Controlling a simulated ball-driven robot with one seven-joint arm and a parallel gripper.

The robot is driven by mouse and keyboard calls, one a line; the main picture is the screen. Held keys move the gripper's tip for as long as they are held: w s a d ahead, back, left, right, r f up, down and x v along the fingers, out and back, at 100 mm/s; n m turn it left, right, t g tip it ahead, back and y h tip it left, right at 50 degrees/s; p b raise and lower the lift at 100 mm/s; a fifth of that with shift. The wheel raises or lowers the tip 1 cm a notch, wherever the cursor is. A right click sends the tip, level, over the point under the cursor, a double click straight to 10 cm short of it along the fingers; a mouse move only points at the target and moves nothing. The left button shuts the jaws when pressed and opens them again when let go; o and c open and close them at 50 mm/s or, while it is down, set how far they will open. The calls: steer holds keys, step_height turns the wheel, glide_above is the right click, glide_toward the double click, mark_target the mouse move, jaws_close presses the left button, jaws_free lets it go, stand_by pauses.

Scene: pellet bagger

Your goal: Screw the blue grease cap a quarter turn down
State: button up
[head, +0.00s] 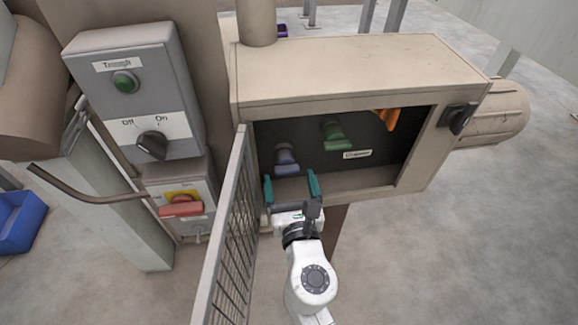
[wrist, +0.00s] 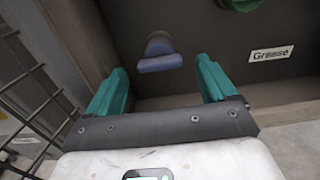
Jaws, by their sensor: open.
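The blue grease cap (head: 286,160) is on the dark back panel inside the open beige cabinet, at the lower left of the opening. In the wrist view the blue cap (wrist: 160,54) shows ahead of my gripper, between the lines of the two fingers and a little above them. My gripper (head: 292,186) is open and empty, with teal fingers that also show in the wrist view (wrist: 160,82). It is at the lower left of the cabinet opening, just short of the cap and apart from it.
A green cap (head: 333,135) and an orange one (head: 388,119) sit to the right, near a label (head: 357,154). The mesh door (head: 232,235) stands open close to my gripper's left. The cabinet (head: 350,70) frames the opening. A switch box (head: 135,90) is at left.

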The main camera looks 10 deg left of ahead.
mark_target(288, 174)
steer(key=shift+x, duration=2.1)
steer(key=c, duration=1.1)
